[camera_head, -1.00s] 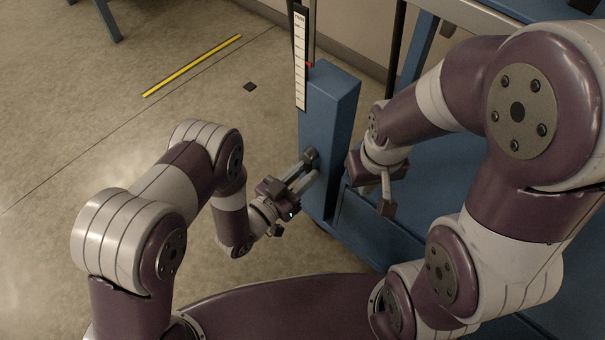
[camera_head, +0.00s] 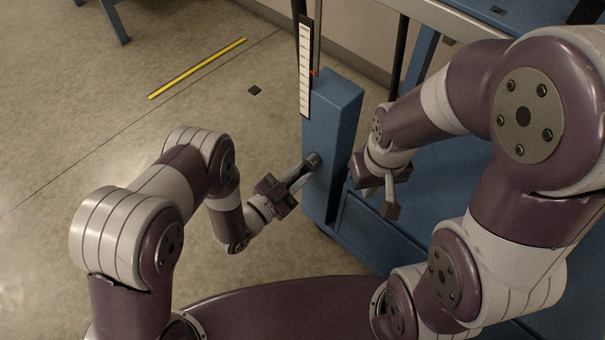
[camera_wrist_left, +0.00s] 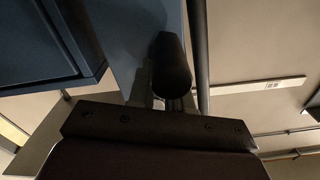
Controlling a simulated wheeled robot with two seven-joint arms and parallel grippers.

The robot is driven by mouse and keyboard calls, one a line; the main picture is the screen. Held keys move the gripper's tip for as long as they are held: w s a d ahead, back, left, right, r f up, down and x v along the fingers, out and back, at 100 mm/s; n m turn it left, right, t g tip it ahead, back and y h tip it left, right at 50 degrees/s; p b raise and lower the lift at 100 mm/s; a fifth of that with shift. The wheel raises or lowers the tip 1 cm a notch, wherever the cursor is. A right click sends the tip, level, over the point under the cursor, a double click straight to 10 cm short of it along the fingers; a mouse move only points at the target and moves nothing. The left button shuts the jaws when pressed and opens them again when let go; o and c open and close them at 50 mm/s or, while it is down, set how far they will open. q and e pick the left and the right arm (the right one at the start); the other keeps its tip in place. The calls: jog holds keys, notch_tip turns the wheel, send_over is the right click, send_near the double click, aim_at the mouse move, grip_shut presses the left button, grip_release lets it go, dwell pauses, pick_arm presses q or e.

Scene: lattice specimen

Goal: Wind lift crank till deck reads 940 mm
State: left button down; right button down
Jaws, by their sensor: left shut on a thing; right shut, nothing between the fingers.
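The lift crank is on the blue lift column (camera_head: 330,110); its dark hub (camera_head: 313,159) shows in the head view. My left gripper (camera_head: 298,180) is shut on the crank's handle, just left of the column; the fingers largely hide the handle there. In the left wrist view a dark cylindrical grip (camera_wrist_left: 170,66) stands at the jaws. The white height scale (camera_head: 305,68) rises at the column's top with a red pointer (camera_head: 314,73) around mid-scale; its figures are too small to read. My right gripper (camera_head: 389,208) is shut and empty, right of the column.
The blue lift deck and frame (camera_head: 440,190) lie right of the column, partly behind my right arm. The floor at left is otherwise open.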

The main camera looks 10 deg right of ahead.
pick_arm(q)
jog(key=shift+w+a+r+m+p, duration=0.1)
jog(key=shift+w+a+m+p, duration=0.1)
jog(key=shift+m, duration=0.35)
jog(key=shift+w+a+r+m+p, duration=0.1)
jog(key=shift+m+p, duration=0.05)
jog(key=shift+m, duration=0.4)
jog(key=c, duration=1)
grip_release()
jog(key=shift+c, duration=0.2)
jog(key=shift+s+a, duration=0.15)
jog(key=shift+a, duration=0.2)
jog(key=p+v, duration=0.4)
jog(key=v, duration=0.8)
jog(key=shift+d, duration=0.1)
